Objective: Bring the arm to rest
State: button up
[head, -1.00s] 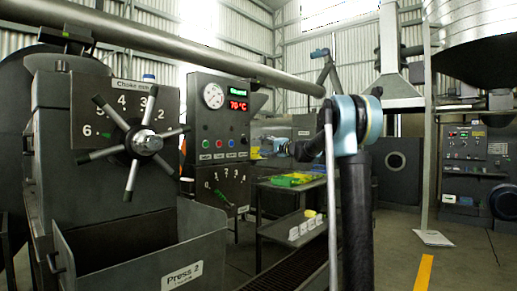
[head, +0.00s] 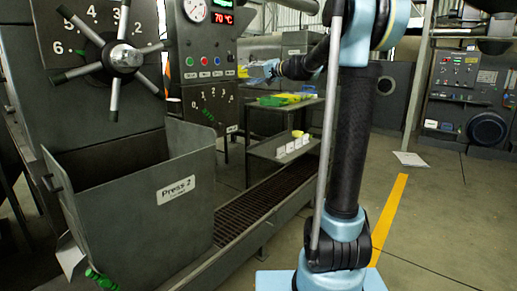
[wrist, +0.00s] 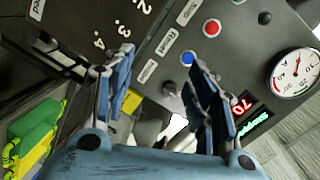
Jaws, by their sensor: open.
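My arm stands at the centre right of the head view, with its upper links bent over to the left. My gripper (head: 258,72) is small there, in front of the panel of a press and above a shelf table. In the wrist view my gripper (wrist: 160,88) has its two blue fingers spread wide, with nothing between them. Past the fingers are the control panel (wrist: 185,30), with red and blue buttons, and a dial gauge (wrist: 296,72). The fingers look apart from the panel, but the exact distance is unclear.
Press 2's bin (head: 180,230) and spoked choke wheel (head: 124,59) stand on the left. A shelf table (head: 285,150) carries a green and yellow item (head: 287,99). A floor grating (head: 265,192) runs beside it. Open floor with a yellow line (head: 391,215) lies right.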

jog(key=s+d+f+n+g+h, duration=0.2)
jog(key=s+d+f+h, duration=0.1)
jog(key=s+f, duration=0.8)
jog(key=s+d+f+n+g+h, duration=0.15)
jog(key=s+d+f, duration=0.25)
jog(key=s+f, duration=0.7)
jog(key=s+d+f+g+h, duration=0.1)
jog(key=s+d+f+h, duration=0.2)
jog(key=s, duration=0.6)
jog(key=s+d+f+g+h, duration=0.1)
jog(key=s+d+f+h, duration=0.1)
jog(key=s+d+f, duration=0.5)
jog(key=s+d+f+g+h, duration=0.2)
jog(key=s+d+f, duration=0.3)
jog(key=s+f, duration=0.4)
jog(key=shift+s+d+f+h, duration=0.25)
jog(key=shift+s+h, duration=0.6)
jog(key=shift+s, duration=0.1)
jog(key=shift+w+f, duration=0.2)
jog(key=shift+w, duration=0.3)
